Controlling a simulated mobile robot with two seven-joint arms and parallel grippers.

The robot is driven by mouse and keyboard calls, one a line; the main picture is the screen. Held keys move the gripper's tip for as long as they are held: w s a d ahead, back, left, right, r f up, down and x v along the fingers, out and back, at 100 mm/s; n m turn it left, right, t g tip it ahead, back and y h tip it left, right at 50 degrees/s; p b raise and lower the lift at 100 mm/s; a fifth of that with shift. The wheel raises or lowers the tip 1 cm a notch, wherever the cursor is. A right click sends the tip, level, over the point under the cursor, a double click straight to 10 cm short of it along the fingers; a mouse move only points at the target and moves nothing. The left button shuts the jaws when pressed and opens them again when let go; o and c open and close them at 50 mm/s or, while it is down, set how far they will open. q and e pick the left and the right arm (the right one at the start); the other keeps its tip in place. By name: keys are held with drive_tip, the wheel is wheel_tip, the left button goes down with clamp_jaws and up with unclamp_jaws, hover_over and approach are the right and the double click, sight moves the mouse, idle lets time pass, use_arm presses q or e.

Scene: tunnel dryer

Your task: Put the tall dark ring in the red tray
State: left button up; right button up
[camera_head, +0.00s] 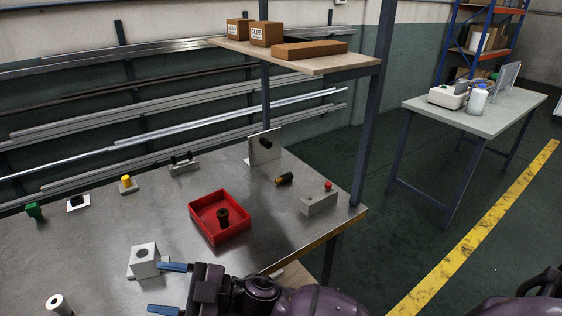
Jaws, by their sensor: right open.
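The tall dark ring (222,219) stands upright inside the red tray (226,238), near the middle of its floor. The tray lies on the metal worktable. My right gripper (171,288) comes in from the lower right, in front of and left of the tray. Its two blue fingers are spread apart with nothing between them, just in front of a grey block with a round hole (145,262). The gripper is clear of the ring. My left gripper does not show.
A white ring (57,304) lies at the table's lower left. Green (34,211) and yellow (127,184) pieces stand along the back. A black-and-yellow piece (285,179) and a grey box with a red button (319,199) are right of the tray. A shelf post (368,115) rises at the right corner.

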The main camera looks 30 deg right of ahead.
drive_tip(key=s+d+f+m+t+h, duration=0.1)
drive_tip(key=d+f+m+t+h, duration=0.6)
drive_tip(key=d+f+m+h, duration=0.55)
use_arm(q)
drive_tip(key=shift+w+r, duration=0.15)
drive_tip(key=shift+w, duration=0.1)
use_arm(e)
drive_tip(key=s+d+f+m+g+h, duration=0.5)
drive_tip(key=s+d+f+h, duration=0.2)
drive_tip(key=s+d+f, duration=0.5)
drive_tip(key=shift+s+d+g, duration=0.3)
drive_tip(key=shift+s+d, duration=0.3)
drive_tip(key=shift+s, duration=0.45)
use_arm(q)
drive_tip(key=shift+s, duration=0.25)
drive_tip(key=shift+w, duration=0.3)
